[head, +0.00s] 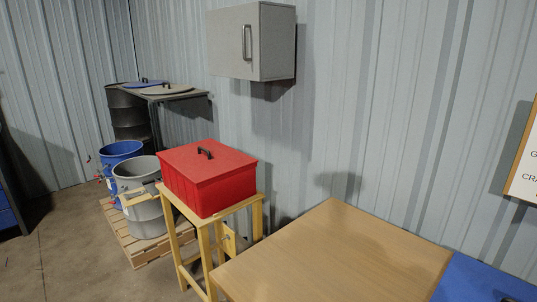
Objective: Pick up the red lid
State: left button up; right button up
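The red lid (222,163) lies on top of a red box (226,192) in the head view, left of the middle. It has a dark handle (205,152) standing up from its top. The red box stands on a yellow wooden stand (204,241). Neither of my grippers shows in this view.
A wooden table (330,255) fills the lower right, with a blue surface (478,280) beside it. A grey bucket (146,218) and a blue bucket (121,149) stand on a pallet (119,233). A grey cabinet (230,45) hangs on the wall above. The tabletop is clear.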

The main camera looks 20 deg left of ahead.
aim_at(200, 162)
jog(key=i+j+z, duration=0.15)
jog(key=j+z, duration=0.3)
jog(key=j, duration=0.35)
jog(key=j+z, duration=0.4)
jog(key=j, duration=0.4)
jog(key=j+z, duration=0.45)
jog(key=j, duration=0.4)
jog(key=k, duration=0.05)
